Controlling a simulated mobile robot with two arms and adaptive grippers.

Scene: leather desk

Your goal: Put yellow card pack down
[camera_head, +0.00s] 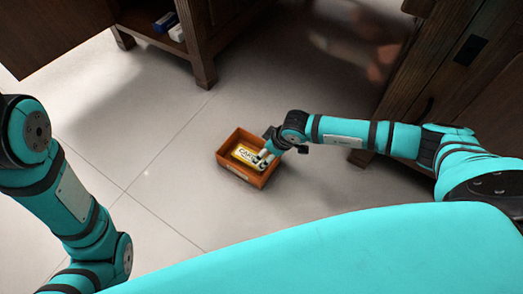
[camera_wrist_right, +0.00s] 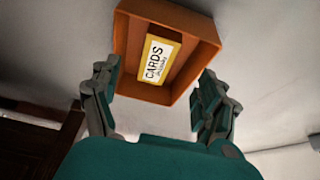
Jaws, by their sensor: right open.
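The yellow card pack (camera_head: 244,154) lies inside an orange-brown open box (camera_head: 222,157) on the floor in the head view. In the right wrist view the pack (camera_wrist_right: 158,60) shows its white "CARDS" label and lies on the bottom of the box (camera_wrist_right: 190,22). My right gripper (camera_head: 263,159) is at the right side of the box. In the right wrist view my right gripper (camera_wrist_right: 160,88) is open, its fingers apart on either side of the box's near part, with the pack between and beyond them. My left arm shows at the left, but its gripper is out of view.
A dark wooden shelf unit (camera_head: 200,50) with small blue and white packs (camera_head: 166,21) stands at the back. Dark wooden furniture (camera_head: 440,60) stands at the right. The tiled floor left of the box (camera_head: 160,140) is clear.

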